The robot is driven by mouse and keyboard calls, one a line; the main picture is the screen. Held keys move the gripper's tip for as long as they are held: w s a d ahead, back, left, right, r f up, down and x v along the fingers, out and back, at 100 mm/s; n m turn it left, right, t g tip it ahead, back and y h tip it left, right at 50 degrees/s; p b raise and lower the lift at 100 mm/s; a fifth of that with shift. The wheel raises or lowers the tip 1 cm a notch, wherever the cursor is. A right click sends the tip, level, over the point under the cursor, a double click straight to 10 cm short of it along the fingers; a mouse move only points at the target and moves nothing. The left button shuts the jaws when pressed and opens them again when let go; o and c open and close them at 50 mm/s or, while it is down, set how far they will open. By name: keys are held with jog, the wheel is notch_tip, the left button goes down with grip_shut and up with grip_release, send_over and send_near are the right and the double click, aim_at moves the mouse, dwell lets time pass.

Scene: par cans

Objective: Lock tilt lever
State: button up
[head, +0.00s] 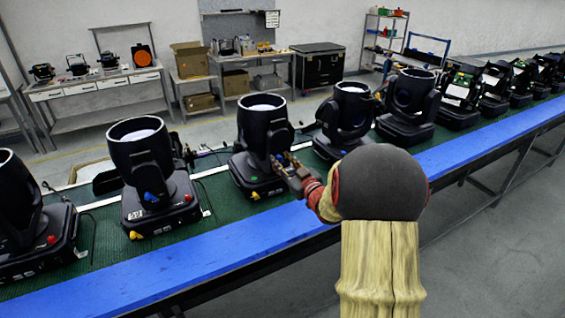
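A black moving-head par can (262,135) stands upright on the green belt (221,205), its round lens facing up. My gripper (281,166) is at the right side of this can, by its yoke arm. It appears very close to the can or touching it; I cannot tell which. The tilt lever cannot be made out; it may be hidden by my gripper or too small to see. The fingers are small and dark against the can, so their opening cannot be judged.
Another par can (143,165) stands to the left and one (347,118) to the right, with several more along the belt. A blue rail (190,262) runs along the belt's near edge. Cables lie between the cans. Workbenches stand at the back wall.

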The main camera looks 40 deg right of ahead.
jog(key=shift+c, duration=1.1)
grip_shut()
